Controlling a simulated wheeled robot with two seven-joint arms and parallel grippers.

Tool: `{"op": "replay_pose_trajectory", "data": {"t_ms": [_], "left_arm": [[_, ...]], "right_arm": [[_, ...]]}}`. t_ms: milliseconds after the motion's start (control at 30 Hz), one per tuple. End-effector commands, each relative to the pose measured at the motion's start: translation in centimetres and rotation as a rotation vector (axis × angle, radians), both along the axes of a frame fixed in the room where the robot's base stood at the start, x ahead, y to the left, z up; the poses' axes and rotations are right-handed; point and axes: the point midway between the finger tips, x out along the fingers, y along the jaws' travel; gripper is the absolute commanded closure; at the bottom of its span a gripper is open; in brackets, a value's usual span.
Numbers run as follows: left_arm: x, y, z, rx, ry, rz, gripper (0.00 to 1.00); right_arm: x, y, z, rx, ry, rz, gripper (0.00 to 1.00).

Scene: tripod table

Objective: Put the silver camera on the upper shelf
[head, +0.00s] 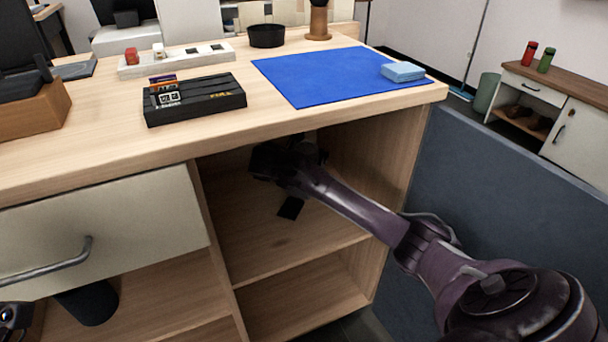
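My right arm comes in from the right and reaches into the upper shelf (262,258) of the desk's open compartment. My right gripper (285,160) is inside, under the desk top, in shade. A small dark greyish shape (312,152) shows just behind and beside the gripper; it may be the silver camera, but it is mostly hidden and I cannot tell. Whether the fingers are open or shut on it is not visible. A small flat black patch (290,208) shows on the shelf board below the gripper.
On the desk top are a black box (195,105), a blue mat (320,78) with a folded light blue cloth (403,71), a white tray (175,63) and a black bowl (266,36). A drawer (100,235) is left of the compartment. A blue-grey panel (510,190) stands right.

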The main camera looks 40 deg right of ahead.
Motion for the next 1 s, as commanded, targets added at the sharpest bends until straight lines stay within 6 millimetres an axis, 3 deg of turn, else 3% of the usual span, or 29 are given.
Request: {"op": "replay_pose_trajectory", "data": {"t_ms": [467, 500, 567, 833, 933, 1000], "left_arm": [[0.0, 0.1, 0.2, -0.003, 0.008, 0.001, 0.62], [0.0, 0.1, 0.1, -0.003, 0.008, 0.001, 0.62], [0.0, 0.1, 0.1, -0.003, 0.008, 0.001, 0.62], [0.0, 0.1, -0.2, -0.003, 0.009, 0.001, 0.62], [0.1, 0.1, -0.8, -0.002, 0.011, 0.001, 0.62], [0.3, 0.0, 0.7, 0.000, 0.010, 0.002, 0.62]], "right_arm": [[-0.1, 0.1, -1.4, 0.002, 0.002, 0.001, 0.75], [-0.2, 0.2, -1.8, 0.003, 0.009, 0.003, 0.05], [-0.2, 0.2, -1.8, 0.003, 0.009, 0.003, 0.00], [-0.1, 0.1, -1.3, 0.002, 0.003, 0.002, 0.00], [0.0, 0.1, -0.4, 0.003, 0.000, 0.001, 0.00], [-0.3, 1.1, 1.2, 0.004, 0.002, 0.005, 0.00]]}}
